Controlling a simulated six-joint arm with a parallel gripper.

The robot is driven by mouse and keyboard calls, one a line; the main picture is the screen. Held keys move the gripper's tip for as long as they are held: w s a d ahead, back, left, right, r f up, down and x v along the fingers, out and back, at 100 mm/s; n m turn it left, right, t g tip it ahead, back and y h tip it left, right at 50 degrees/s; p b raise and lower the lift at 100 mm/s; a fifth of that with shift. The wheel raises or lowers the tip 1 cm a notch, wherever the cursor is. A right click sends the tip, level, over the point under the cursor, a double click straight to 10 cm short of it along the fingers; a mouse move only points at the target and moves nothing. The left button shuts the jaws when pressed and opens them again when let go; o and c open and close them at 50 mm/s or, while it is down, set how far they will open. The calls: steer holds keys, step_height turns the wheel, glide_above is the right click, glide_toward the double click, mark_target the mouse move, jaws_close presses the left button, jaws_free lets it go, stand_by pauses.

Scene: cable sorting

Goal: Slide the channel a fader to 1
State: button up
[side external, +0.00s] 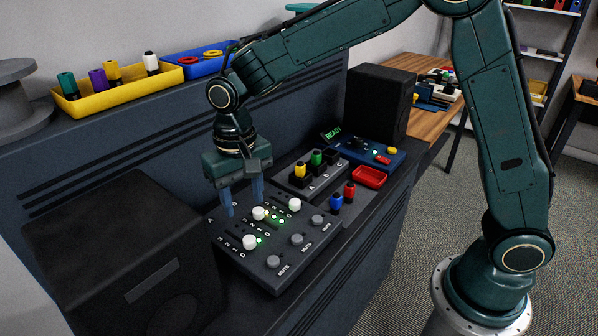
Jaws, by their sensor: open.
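The mixer panel (225,256) is dark, with several white fader knobs in slots beside printed 3-2-1-0 scales. The front-left white knob (249,242) is in the row nearest the letter A and sits toward the 0 end; its exact mark is hard to read. A second white knob (259,213) and a third white knob (295,204) are farther back. My gripper (244,208) is open and empty, pointing down over the back-left part of the panel. Its fingers appear beside the second knob; whether they touch anything cannot be told.
Grey mute buttons (297,239) line the panel's front. Behind are a plug panel (292,184), a blue device (362,148), a red tray (369,177) and loose blue (336,202) and red (349,191) plugs. Dark speakers (125,262) flank the desk. A yellow bin (122,99) sits on the ledge.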

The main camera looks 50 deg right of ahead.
mark_target(249, 239)
step_height(249, 239, down, 10)
steer(key=shift+f, duration=0.1)
stand_by(0.4)
